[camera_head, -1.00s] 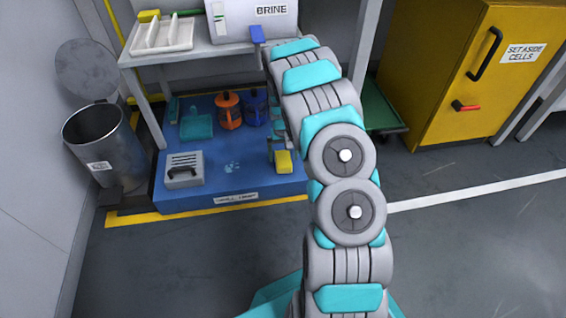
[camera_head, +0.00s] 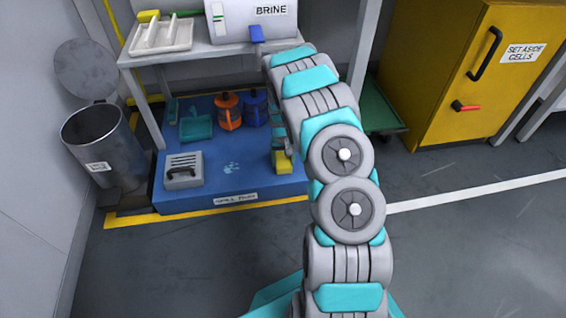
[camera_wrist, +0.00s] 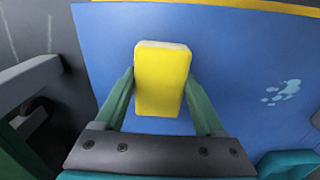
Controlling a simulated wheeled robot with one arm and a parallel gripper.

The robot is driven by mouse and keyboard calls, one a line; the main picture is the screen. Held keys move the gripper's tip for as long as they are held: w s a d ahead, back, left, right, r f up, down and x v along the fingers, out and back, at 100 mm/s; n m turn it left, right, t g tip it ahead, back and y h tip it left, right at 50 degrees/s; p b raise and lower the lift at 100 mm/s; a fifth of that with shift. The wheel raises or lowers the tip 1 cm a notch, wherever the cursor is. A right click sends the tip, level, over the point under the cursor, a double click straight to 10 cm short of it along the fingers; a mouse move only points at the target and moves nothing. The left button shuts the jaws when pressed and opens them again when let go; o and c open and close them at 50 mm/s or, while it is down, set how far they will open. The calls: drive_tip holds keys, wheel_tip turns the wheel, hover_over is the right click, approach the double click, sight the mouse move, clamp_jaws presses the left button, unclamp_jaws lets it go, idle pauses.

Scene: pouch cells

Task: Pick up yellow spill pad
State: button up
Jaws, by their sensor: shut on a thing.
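The yellow spill pad (camera_wrist: 161,80) is a small upright-looking block with a paler top edge, over the blue mat in the wrist view. My gripper (camera_wrist: 160,95) has its two green fingers against the pad's left and right sides, shut on it. In the head view the pad (camera_head: 283,163) shows at the right part of the blue spill platform (camera_head: 235,185). My gripper (camera_head: 279,150) there is partly hidden by my arm. I cannot tell whether the pad touches the platform.
On the platform are a grey box (camera_head: 184,170), a teal dustpan (camera_head: 196,126), an orange container (camera_head: 229,112) and a blue container (camera_head: 255,108). A metal bin (camera_head: 100,145) stands left, a yellow cabinet (camera_head: 450,75) right. A shelf (camera_head: 190,52) overhangs the back. The front floor is clear.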

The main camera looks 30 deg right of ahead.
sight(283, 160)
drive_tip(key=shift+c, duration=1.4)
drive_tip(key=shift+r, duration=0.85)
wheel_tip(283, 160, up, 2)
drive_tip(key=shift+r+p, duration=0.15)
drive_tip(key=shift+p, duration=0.25)
drive_tip(key=s+d+r+p, duration=0.1)
drive_tip(key=s, duration=1.5)
